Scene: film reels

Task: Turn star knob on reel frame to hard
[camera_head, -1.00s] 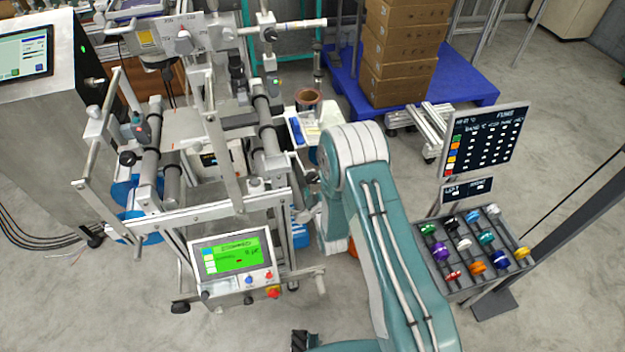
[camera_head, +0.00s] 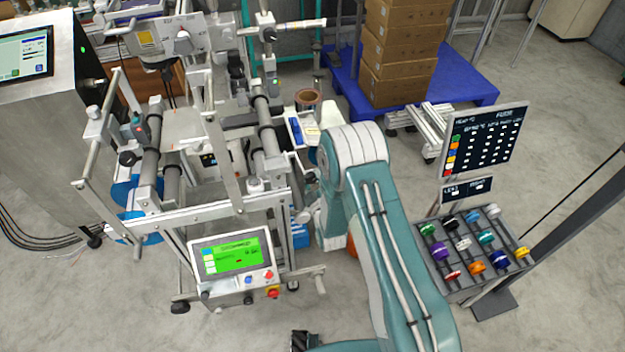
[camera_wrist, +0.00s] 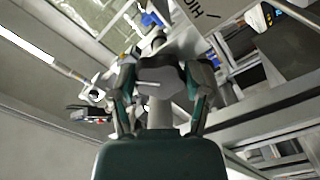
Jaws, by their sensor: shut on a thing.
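In the wrist view a dark grey lobed star knob (camera_wrist: 162,78) sits between the two green-grey fingers of my gripper (camera_wrist: 163,88). The fingers are closed around its sides, and a short white mark shows on the knob. A pale plate behind it carries dark lettering that seems to read "HIGH" at the upper right. I cannot read a "hard" label. In the head view the reel frame (camera_head: 215,211) stands left of my teal arm. My gripper and the held knob are hidden there behind the arm.
A green-lit control panel (camera_head: 232,257) is on the frame's front. A rack of coloured spools (camera_head: 475,240) stands to the right under a dark chart board (camera_head: 485,143). Stacked boxes (camera_head: 405,45) rest on a blue pallet (camera_head: 475,85). Open floor lies in front.

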